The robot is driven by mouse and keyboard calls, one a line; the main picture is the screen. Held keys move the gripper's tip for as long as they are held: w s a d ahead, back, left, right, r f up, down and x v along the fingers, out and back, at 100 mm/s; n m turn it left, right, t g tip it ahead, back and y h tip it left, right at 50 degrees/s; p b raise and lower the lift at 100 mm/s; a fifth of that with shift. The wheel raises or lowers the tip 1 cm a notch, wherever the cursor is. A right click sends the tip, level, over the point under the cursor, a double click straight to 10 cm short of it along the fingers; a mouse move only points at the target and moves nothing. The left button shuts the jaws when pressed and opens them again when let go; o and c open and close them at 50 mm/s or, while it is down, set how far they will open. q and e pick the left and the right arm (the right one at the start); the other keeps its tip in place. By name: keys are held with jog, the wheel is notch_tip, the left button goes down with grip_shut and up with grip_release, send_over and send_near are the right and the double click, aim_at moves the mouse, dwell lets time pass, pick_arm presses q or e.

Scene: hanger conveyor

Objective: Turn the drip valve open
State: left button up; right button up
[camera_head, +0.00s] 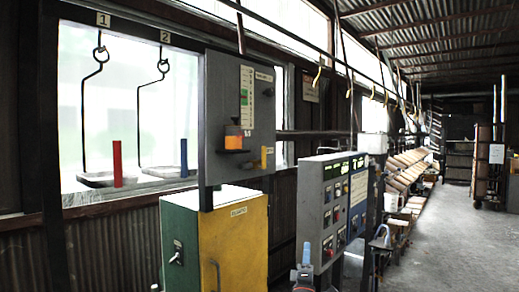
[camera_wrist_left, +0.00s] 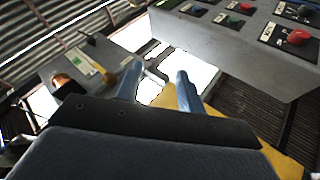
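A grey panel (camera_head: 222,95) carries an orange cup-like part (camera_head: 233,137) and a small yellow lever (camera_head: 264,158), which I take as the drip valve. The lever stands about upright in the head view. In the left wrist view the yellow lever (camera_wrist_left: 96,66) and orange part (camera_wrist_left: 66,84) show at the left, beyond the fingers. My left gripper (camera_head: 307,252) is low in the head view, right of and below the panel, apart from the lever. In the wrist view its two fingers (camera_wrist_left: 158,72) are parted with nothing between them. My right gripper does not show.
A yellow and green cabinet (camera_head: 232,245) stands below the panel. A grey control box (camera_head: 325,205) with buttons is close to my left gripper. Two hooks (camera_head: 97,75) hang over trays at the left. Open floor (camera_head: 445,240) lies at the right.

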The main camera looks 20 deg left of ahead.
pick_arm(q)
jog(key=w+a+r+n+g+y, duration=0.3)
jog(key=a+r+n+g+y, duration=0.25)
jog(key=r+n+y, duration=0.45)
jog(key=w+a+r+n+g+y, duration=0.2)
jog(key=a+r+n+g+y, duration=0.35)
jog(key=r+n, duration=0.6)
jog(key=n+g+h+p, duration=0.1)
jog(key=n+g, duration=0.7)
jog(key=n, duration=0.1)
send_near(265, 148)
jog(key=x, duration=0.5)
jog(key=shift+d+h, duration=0.15)
jog(key=shift+h, duration=0.2)
jog(key=shift+r, duration=0.1)
jog(key=shift+w+a+p, duration=0.1)
jog(key=shift+a+p, duration=0.2)
jog(key=shift+p, duration=0.05)
jog(key=p+x, duration=0.2)
jog(key=x, duration=0.3)
jog(key=shift+a, duration=0.2)
jog(key=shift+p+x, duration=0.5)
jog(key=shift+x, duration=0.4)
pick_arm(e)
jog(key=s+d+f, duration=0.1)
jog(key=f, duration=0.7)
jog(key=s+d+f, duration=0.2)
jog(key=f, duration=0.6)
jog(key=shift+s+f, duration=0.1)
